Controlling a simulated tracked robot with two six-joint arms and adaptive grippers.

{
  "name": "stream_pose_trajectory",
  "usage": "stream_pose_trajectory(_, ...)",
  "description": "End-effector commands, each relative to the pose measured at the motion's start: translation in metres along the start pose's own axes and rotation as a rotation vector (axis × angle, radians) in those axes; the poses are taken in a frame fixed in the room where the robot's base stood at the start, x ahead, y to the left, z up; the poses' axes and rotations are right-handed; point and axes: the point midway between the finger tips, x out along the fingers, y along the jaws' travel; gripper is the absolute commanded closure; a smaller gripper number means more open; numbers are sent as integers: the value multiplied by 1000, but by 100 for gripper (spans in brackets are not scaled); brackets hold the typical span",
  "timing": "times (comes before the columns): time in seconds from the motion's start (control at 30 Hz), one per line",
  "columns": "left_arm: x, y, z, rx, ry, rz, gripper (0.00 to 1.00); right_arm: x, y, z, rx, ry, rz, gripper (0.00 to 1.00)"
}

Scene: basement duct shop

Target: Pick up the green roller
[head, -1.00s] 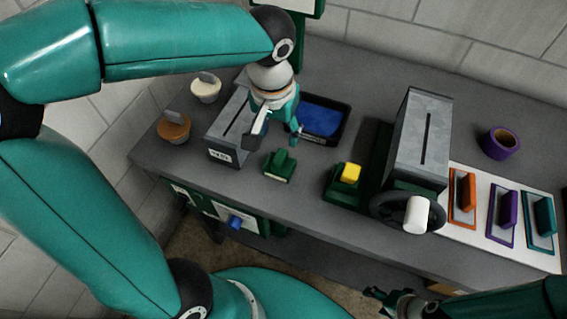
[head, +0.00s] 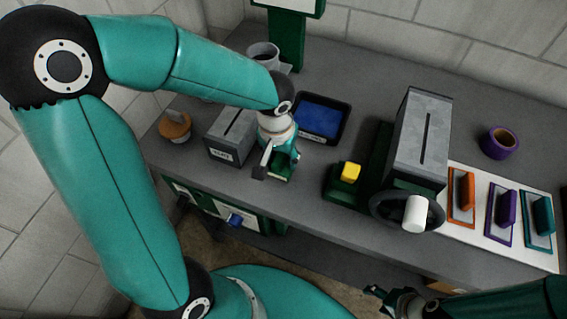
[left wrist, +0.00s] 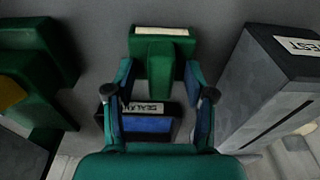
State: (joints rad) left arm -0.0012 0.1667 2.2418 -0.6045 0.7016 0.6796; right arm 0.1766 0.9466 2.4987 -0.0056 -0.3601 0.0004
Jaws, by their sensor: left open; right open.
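The green roller, a dark green base with a raised handle and a pale label, stands on the grey bench; I judge it the green roller by its colour. It shows clearly in the left wrist view (left wrist: 160,62) and is mostly hidden under my left gripper in the head view (head: 283,177). My left gripper (head: 280,166) is open above it. In the left wrist view its fingers (left wrist: 159,78) stand on either side of the raised handle, with gaps visible. My right gripper (head: 376,294) is open and empty at the bottom, off the bench front.
A grey slotted box (head: 230,135) stands close left of the roller. A black tray with a blue inside (head: 319,118) lies behind. To the right are a green block with a yellow top (head: 349,173) and a tall grey box (head: 421,140).

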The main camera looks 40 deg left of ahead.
Motion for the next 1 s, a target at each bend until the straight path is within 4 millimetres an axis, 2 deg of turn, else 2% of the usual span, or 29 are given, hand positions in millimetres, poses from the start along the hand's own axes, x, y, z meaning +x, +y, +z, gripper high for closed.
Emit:
stream_pose_trajectory(0.13, 0, 0, 0, 0, 0, 0, 48, 0, 0, 0, 0, 0, 0, 40)
stream_pose_trajectory(0.4, 0, 0, 0, 0, -1, 0, 92, 0, 0, 0, 0, 0, 0, 40)
stream_pose_trajectory(0.47, 0, 0, 0, 0, -1, 0, 100, 0, 0, 0, 0, 0, 0, 40)
stream_pose_trajectory(0.8, 0, 0, 1, 1, -3, -1, 100, 0, 0, 0, 0, 0, 0, 40)
stream_pose_trajectory(1.0, -11, 0, -1, 0, 1, -1, 100, 0, 0, 0, 0, 0, 0, 40)
